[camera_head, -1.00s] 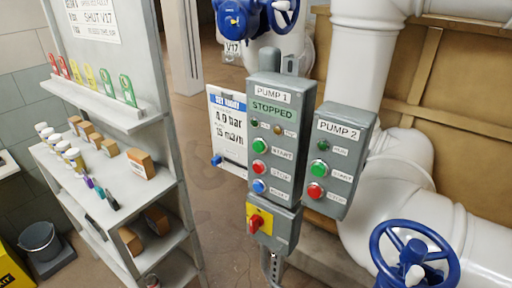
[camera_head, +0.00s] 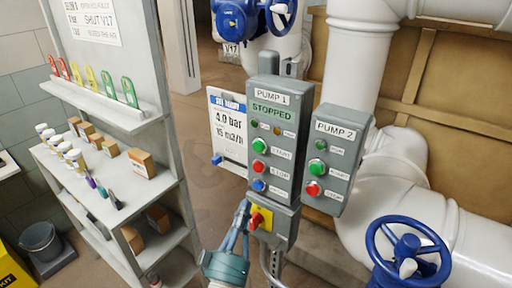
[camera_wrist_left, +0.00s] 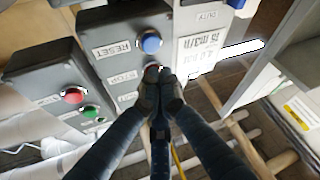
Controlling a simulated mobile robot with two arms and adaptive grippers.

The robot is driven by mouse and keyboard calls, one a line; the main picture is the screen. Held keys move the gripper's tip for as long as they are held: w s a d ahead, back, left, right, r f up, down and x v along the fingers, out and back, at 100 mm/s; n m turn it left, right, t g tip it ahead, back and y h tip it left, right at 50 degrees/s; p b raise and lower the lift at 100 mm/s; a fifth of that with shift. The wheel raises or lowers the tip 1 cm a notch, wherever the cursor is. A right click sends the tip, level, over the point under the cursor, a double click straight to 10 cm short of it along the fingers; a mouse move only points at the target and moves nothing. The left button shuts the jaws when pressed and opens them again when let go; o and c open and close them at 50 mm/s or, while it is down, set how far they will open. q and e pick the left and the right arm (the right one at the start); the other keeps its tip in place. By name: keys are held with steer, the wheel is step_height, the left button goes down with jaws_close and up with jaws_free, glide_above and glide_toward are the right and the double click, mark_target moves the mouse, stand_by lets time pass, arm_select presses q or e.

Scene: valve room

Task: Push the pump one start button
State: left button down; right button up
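The PUMP 1 box (camera_head: 270,100) is grey and reads STOPPED. Its green START button (camera_head: 259,145) sits above a red STOP button (camera_head: 259,167) and a blue RESET button (camera_head: 259,185). My left gripper (camera_head: 242,207) is in front of the box's lower left, below the buttons, pointing up. In the left wrist view its fingertips (camera_wrist_left: 160,82) are together with nothing seen between them. There the RESET button (camera_wrist_left: 150,42) shows clear, the STOP button (camera_wrist_left: 152,70) is partly covered, and START is not visible. My right gripper is not in view.
The PUMP 2 box (camera_head: 332,160) stands close on the right with its own green and red buttons. A red-and-yellow rotary switch (camera_head: 262,218) is below PUMP 1, close beside my gripper. A sign (camera_head: 228,130), a shelf unit (camera_head: 165,190) and a blue valve wheel (camera_head: 408,245) surround it.

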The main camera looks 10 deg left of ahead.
mark_target(259, 147)
arm_select(q)
steer(key=s+a+r+n+t+y, duration=0.1)
steer(key=r+n+y, duration=0.1)
steer(key=r, duration=0.4)
steer(key=s+a+r+n+t+y, duration=0.1)
steer(key=s+a+r+n+y, duration=0.1)
steer(key=r, duration=0.5)
steer(key=shift+s+r+n+t, duration=0.2)
steer(key=shift+s+n+t, duration=0.1)
steer(key=shift+n, duration=0.1)
steer(key=shift+w, duration=0.1)
steer(key=w+d+b, duration=0.2)
steer(key=w+d, duration=0.1)
steer(key=w, duration=0.5)
steer(key=shift+w, duration=0.15)
stand_by(0.5)
steer(key=shift+w+d, duration=0.15)
steer(key=shift+w, duration=0.15)
